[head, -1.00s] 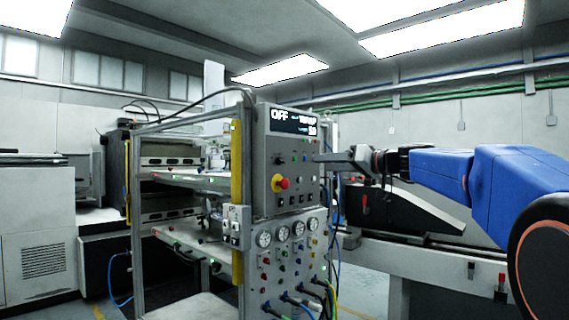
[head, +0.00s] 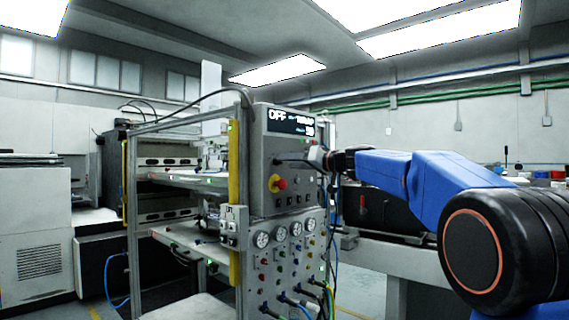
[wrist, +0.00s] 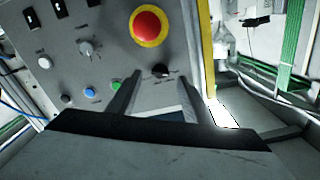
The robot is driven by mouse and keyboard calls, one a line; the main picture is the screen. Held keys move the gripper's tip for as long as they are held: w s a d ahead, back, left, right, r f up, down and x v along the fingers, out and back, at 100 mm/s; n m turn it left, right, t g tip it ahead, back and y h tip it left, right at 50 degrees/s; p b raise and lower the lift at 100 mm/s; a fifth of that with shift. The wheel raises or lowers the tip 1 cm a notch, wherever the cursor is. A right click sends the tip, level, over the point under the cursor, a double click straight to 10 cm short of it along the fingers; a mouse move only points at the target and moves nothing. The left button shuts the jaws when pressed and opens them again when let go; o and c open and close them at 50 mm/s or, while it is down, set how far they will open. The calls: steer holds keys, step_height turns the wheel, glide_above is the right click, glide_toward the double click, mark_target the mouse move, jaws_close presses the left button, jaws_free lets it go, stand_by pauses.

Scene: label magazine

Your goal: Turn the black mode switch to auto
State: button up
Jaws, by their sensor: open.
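The black mode switch (wrist: 161,70) is a small round knob on the grey control panel (wrist: 100,25), which appears upside down in the wrist view. My gripper (wrist: 160,82) is open, with one finger on each side of the switch and nothing held. Whether the fingers touch it or the panel I cannot tell. In the head view my gripper (head: 284,160) reaches in from the right to the panel face, and the switch is too small to make out beside it. The display (head: 291,122) at the panel's top reads OFF.
A red emergency button on a yellow ring (wrist: 148,25) is close to the switch. A silver knob (wrist: 87,47), a green button (wrist: 116,84) and a blue button (wrist: 89,91) are nearby. Gauges (head: 279,233) and cables sit below the panel. A yellow post (head: 236,190) stands to its left.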

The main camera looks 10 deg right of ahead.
steer(key=shift+x, duration=1.55)
steer(key=c, duration=1.1)
steer(key=shift+o, duration=0.2)
